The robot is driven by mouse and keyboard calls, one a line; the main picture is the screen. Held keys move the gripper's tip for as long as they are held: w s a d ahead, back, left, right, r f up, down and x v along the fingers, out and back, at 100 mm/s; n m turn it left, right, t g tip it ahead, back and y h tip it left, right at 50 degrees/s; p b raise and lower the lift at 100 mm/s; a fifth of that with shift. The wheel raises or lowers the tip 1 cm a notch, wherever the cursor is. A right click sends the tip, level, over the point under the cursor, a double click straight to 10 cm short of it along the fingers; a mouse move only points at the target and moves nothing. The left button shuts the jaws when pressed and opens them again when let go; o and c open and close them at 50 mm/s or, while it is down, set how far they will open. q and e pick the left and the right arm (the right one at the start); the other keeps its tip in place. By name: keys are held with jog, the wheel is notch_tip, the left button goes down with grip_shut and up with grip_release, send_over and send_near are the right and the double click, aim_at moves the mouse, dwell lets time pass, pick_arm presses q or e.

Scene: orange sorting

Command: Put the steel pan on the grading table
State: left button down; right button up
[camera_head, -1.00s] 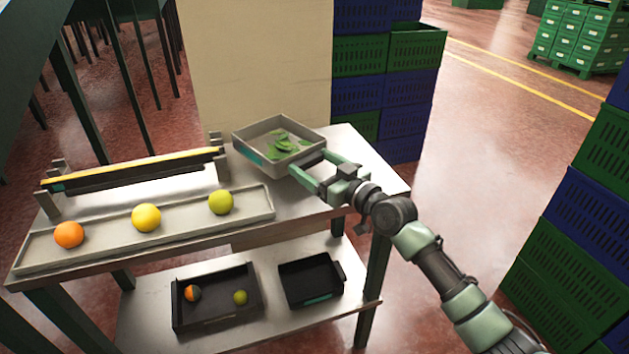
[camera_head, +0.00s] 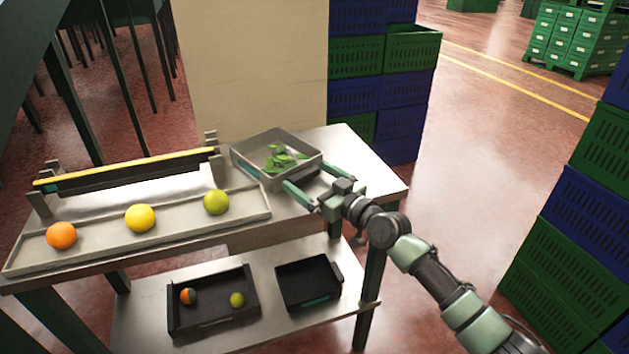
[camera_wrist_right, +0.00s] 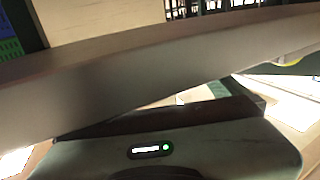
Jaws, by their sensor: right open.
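The steel pan (camera_head: 246,167), a square grey tray with green leaves (camera_head: 282,157) in it, appears to rest level on the grading table (camera_head: 368,172), right of the long fruit tray. My right gripper (camera_head: 308,180) is open at the pan's near right side. One green finger is near the pan's front corner and the other near its right corner. Whether the fingers touch the pan is unclear. In the right wrist view a broad grey-brown wall, likely the pan's, crosses close up. My left gripper is not in view.
The long tray (camera_head: 180,238) holds an orange, a yellow and a green fruit, with a yellow-topped rail (camera_head: 125,170) behind. The lower shelf (camera_head: 140,325) has two dark trays (camera_head: 213,322) (camera_head: 308,303). Crate stacks (camera_head: 385,90) (camera_head: 575,230) stand behind and at right.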

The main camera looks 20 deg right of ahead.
jog(key=shift+s+r, duration=0.1)
jog(key=shift+r, duration=0.05)
jog(key=v, duration=1.2)
jog(key=shift+p, duration=0.35)
